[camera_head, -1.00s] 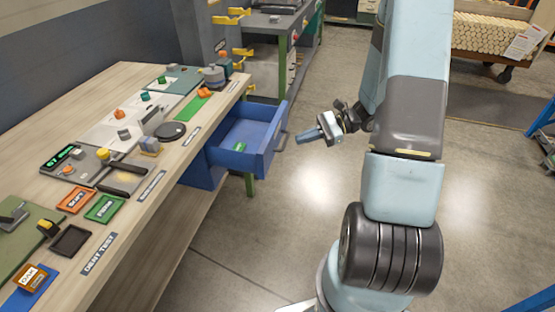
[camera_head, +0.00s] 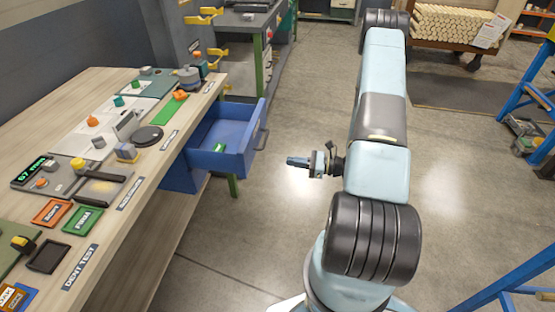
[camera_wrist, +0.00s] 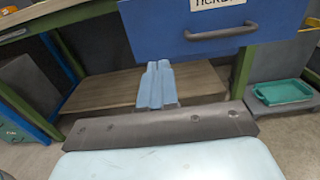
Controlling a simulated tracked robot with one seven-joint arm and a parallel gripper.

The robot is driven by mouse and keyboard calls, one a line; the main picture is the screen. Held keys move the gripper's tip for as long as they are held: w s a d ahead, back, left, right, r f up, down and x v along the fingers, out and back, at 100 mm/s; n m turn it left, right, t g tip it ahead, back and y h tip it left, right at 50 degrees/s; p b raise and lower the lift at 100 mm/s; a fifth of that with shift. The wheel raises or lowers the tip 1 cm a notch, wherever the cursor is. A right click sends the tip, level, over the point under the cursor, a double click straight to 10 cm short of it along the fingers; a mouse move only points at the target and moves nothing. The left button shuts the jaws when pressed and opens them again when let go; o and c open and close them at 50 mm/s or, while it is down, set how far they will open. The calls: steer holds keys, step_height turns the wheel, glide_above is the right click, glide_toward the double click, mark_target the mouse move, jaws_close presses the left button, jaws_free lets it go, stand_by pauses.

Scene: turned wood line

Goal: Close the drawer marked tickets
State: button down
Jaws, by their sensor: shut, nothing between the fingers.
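The blue drawer (camera_head: 226,136) stands pulled out from under the wooden bench, with a small green item (camera_head: 219,147) inside. In the wrist view its blue front (camera_wrist: 165,38) carries a white label, partly cut off at the top, that reads as tickets. A dark bar handle (camera_wrist: 222,32) sits below the label. My gripper (camera_head: 289,161) is shut and empty, in the open air to the right of the drawer and lower in the picture. In the wrist view my gripper (camera_wrist: 157,66) shows below the drawer front, left of the handle; I cannot tell how far apart they are.
The bench top (camera_head: 150,190) holds several parts, coloured trays and a lit display. A lower shelf (camera_wrist: 120,92) runs beneath it. A teal tray (camera_wrist: 282,92) stands at the right in the wrist view. The floor between drawer and arm is clear.

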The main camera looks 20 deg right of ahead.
mark_target(250, 156)
steer(key=x, duration=1.2)
steer(key=shift+w+a, duration=0.25)
steer(key=shift+a, duration=0.25)
steer(key=shift+w, duration=0.1)
